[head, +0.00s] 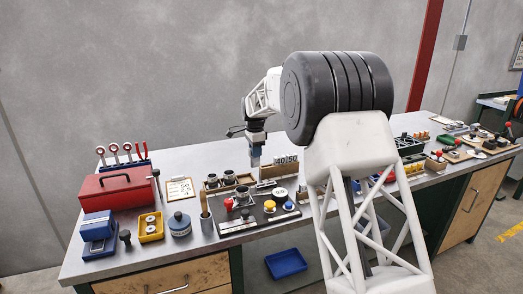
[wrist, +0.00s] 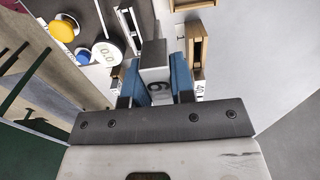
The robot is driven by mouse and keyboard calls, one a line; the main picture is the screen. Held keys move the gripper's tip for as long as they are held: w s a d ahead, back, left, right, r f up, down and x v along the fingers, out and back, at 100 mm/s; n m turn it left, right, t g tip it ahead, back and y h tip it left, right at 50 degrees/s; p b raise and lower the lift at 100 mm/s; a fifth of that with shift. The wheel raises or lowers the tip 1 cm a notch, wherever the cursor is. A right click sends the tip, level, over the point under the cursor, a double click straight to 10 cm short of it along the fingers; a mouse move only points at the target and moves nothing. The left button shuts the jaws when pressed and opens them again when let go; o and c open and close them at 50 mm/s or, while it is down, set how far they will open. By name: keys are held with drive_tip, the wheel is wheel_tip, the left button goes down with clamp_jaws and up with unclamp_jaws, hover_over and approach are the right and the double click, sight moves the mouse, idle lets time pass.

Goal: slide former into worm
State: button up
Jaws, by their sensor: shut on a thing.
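My gripper (wrist: 168,72) is shut on a pale grey block, the former (wrist: 155,58), with its two blue fingers on either side. A dark numeral, perhaps a 6, is on the block's near face. In the head view my gripper (head: 256,158) points down above the back of the bench, near the wooden rack (head: 270,182) and the cards marked 40 and 50 (head: 286,161). In the wrist view the held block is beside the rack (wrist: 196,45); I cannot tell whether they touch. I cannot pick out the worm for certain on the black machine board (head: 251,214).
The board carries a red knob (head: 228,204), a yellow knob (head: 270,206), a blue knob (head: 289,205) and a white dial (head: 280,192). Dark cups (head: 229,178) stand behind. A red toolbox (head: 116,188) and a clipboard (head: 180,189) lie left. My arm hides part of the right bench.

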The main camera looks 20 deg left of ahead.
drive_tip(key=s+r, duration=0.2)
drive_tip(key=s, duration=1)
drive_tip(key=shift+s+d, duration=0.25)
drive_tip(key=shift+s, duration=0.1)
drive_tip(key=shift+f, duration=0.1)
drive_tip(key=shift+f, duration=4.95)
drive_tip(key=o, duration=1)
drive_tip(key=shift+c, duration=0.2)
drive_tip(key=shift+r, duration=0.1)
